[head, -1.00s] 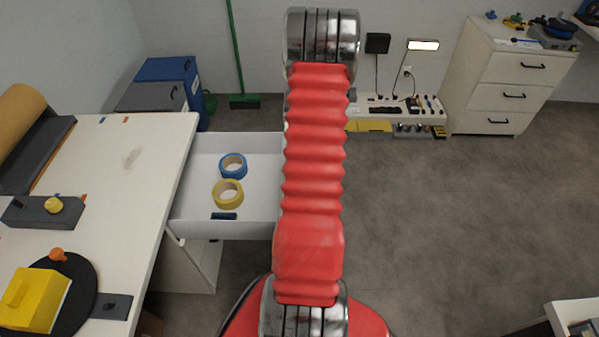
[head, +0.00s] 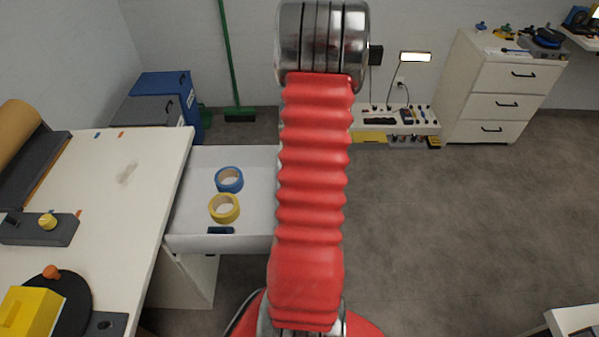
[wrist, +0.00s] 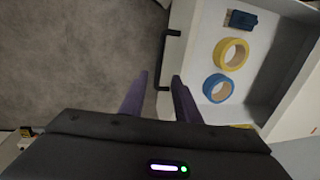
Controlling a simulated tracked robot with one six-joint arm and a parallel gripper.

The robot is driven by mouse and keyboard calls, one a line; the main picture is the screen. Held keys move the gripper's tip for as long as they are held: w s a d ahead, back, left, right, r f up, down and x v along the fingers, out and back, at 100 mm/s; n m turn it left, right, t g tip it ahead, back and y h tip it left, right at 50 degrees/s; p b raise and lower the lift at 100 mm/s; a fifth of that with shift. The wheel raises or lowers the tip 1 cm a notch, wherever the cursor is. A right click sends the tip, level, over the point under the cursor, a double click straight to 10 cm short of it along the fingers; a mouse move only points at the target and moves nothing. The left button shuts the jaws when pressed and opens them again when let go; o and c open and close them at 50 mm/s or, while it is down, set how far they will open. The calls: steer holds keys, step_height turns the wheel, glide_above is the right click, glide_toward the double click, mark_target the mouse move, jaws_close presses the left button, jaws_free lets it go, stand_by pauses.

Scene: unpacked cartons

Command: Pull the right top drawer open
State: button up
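A white drawer (head: 216,243) stands pulled out from the right side of the white worktable in the head view, its front hidden behind my red arm. It also shows in the wrist view (wrist: 276,105), with its black bar handle (wrist: 164,62) on the outer face. My gripper (wrist: 160,76) is open in the wrist view, its two purple fingers apart. One end of the handle shows between the fingertips; I cannot tell whether they touch it. My gripper is not seen in the head view. A blue tape roll (head: 229,179), a yellow tape roll (head: 224,208) and a small dark-blue item (head: 221,231) lie in the drawer.
The worktable (head: 125,215) at left carries a yellow box, a black disc and a roll holder. A white cabinet (head: 495,95) with three shut drawers stands at the back right. The grey floor (head: 440,220) at right is clear.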

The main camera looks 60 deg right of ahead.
steer(key=shift+s+d+r, duration=0.1)
steer(key=shift+s+r, duration=0.1)
steer(key=shift+r, duration=0.65)
steer(key=shift+s+d+r, duration=0.1)
steer(key=shift+s+r, duration=0.05)
steer(key=shift+r, duration=0.65)
steer(key=w+a+r+n+t, duration=0.1)
steer(key=a+r+n, duration=0.3)
steer(key=a, duration=1.2)
steer(key=w+a+r+n+t, duration=0.1)
steer(key=a+r+n, duration=0.3)
steer(key=a+r, duration=0.7)
steer(key=w+a+r+n+t+h, duration=0.1)
steer(key=a+r+n, duration=0.3)
steer(key=a, duration=1.6)
step_height(320, 180, up, 4)
steer(key=shift+w+a+t, duration=0.3)
steer(key=shift+w+a, duration=0.05)
steer(key=shift+w, duration=0.15)
